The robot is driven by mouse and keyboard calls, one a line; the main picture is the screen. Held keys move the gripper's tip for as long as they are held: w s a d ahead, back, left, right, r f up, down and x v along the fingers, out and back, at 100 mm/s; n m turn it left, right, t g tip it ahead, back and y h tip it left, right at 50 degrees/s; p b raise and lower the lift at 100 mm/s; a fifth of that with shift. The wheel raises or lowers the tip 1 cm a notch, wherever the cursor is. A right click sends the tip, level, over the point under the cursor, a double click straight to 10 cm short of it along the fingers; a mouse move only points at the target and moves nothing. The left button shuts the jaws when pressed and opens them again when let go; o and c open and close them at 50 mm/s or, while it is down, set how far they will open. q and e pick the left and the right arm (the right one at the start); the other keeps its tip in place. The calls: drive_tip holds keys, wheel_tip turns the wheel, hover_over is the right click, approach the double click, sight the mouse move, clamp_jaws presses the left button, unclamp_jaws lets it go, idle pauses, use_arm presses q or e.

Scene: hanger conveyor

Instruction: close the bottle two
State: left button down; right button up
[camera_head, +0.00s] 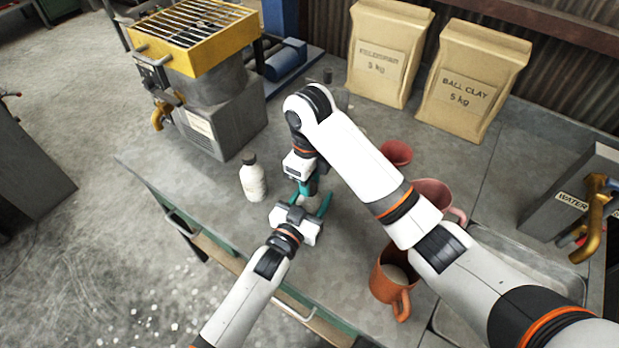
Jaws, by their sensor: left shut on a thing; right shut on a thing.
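A white bottle (252,180) with a dark cap stands upright on the grey table, left of my grippers and apart from them. My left gripper (308,204) reaches up from the lower left, its teal fingers around a second pale bottle (302,201) that is mostly hidden. My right gripper (307,188) comes down from above, shut at the top of that same bottle. The cap between its fingers is hidden by the fingers and too small to make out clearly.
A yellow-topped machine (195,40) stands at the back left. Two clay bags (388,50) stand at the back. Pink cups (396,153) and an orange mug (392,285) sit right, partly behind my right arm. A water dispenser (575,205) stands far right.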

drive_tip(key=o, duration=0.9)
drive_tip(key=shift+c, duration=0.2)
